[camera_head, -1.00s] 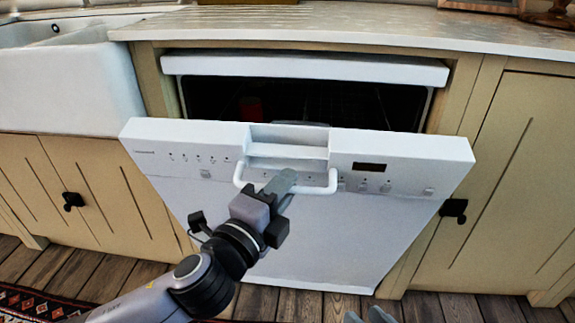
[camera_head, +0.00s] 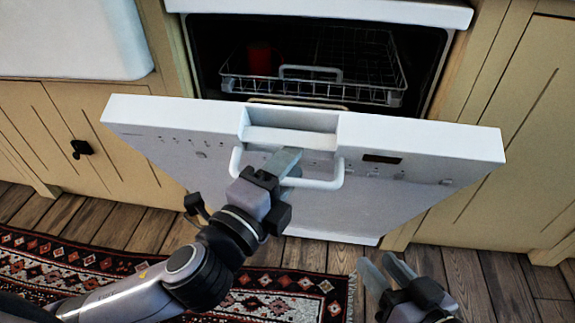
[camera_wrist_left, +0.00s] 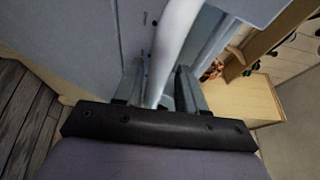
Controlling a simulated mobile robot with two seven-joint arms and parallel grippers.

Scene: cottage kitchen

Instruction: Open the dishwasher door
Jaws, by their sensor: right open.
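The dishwasher door (camera_head: 420,143) is white and tilted outward, partly open. Its white bar handle (camera_head: 320,184) is on the front below the recessed grip. My left gripper (camera_head: 286,164) is at the left part of the handle. In the left wrist view, the handle (camera_wrist_left: 174,45) runs between the fingers of my left gripper (camera_wrist_left: 160,85), which is closed around it. My right gripper (camera_head: 386,270) is open and empty, low in front of the door and apart from it.
The dishwasher's dark inside shows a wire rack (camera_head: 310,85) and a red item (camera_head: 260,60). Beige cabinets (camera_head: 515,130) flank it, with a white sink (camera_head: 75,40) at the upper left. A patterned rug (camera_head: 80,265) lies on the wooden floor.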

